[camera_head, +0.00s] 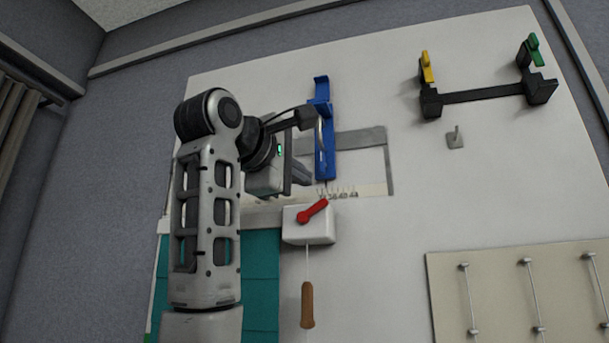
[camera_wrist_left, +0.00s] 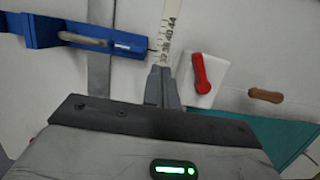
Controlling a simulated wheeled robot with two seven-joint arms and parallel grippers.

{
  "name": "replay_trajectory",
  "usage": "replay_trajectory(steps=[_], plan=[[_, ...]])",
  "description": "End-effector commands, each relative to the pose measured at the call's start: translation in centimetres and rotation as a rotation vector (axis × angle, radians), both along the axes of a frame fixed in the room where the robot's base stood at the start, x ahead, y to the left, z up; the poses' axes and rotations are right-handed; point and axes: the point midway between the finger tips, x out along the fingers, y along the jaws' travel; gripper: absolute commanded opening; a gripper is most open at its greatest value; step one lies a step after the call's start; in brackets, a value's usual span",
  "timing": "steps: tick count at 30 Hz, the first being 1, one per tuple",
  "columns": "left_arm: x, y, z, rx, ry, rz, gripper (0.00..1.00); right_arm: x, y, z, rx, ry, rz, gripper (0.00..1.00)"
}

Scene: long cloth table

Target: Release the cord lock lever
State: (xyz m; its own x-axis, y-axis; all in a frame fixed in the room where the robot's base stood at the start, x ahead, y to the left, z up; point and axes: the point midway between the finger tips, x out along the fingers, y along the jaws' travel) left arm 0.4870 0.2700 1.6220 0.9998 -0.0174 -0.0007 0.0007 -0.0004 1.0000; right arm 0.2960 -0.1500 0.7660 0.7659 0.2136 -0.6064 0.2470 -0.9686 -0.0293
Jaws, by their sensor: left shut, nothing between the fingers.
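The red cord lock lever (camera_head: 313,210) sits on a white block (camera_head: 309,232) on the upright board, tilted up to the right in the head view. In the left wrist view the red lever (camera_wrist_left: 200,74) stands nearly upright on its white block (camera_wrist_left: 211,90). A cord runs down from the block to a brown wooden handle (camera_head: 307,305), which also shows in the wrist view (camera_wrist_left: 266,95). My left gripper (camera_head: 305,178) is shut and empty, up and left of the lever and apart from it in the wrist view. My right gripper is not in view.
A blue bracket (camera_head: 322,130) stands just above the gripper, beside a numbered scale strip (camera_head: 345,191). A teal panel (camera_head: 261,280) hangs below left. A black holder with yellow and green tabs (camera_head: 485,95), a hook (camera_head: 455,138) and a beige rod panel (camera_head: 500,290) are to the right.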

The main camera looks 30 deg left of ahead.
Motion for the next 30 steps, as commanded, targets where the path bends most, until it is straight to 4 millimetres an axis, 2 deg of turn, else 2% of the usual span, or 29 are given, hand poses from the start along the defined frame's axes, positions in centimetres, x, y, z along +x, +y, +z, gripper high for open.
replay_trajectory(steps=[1,3,9,15,21,30], plan=[[0.0,0.5,2.1,-0.002,-0.001,-0.003,0.0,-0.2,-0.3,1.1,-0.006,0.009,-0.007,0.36],[-1.9,0.2,1.3,0.001,-0.007,-0.004,0.0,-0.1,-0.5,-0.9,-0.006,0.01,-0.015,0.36],[-6.3,-0.2,2.2,0.0,-0.005,-0.004,0.0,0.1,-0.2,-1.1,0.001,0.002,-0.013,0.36],[-9.0,-0.5,2.8,0.0,-0.003,-0.004,0.0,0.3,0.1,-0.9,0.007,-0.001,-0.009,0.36],[-9.8,-0.6,3.0,0.0,0.0,-0.003,0.0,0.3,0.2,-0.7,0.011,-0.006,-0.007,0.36],[-9.8,-0.5,3.0,0.0,0.0,-0.003,0.0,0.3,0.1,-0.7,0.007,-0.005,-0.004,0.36]])
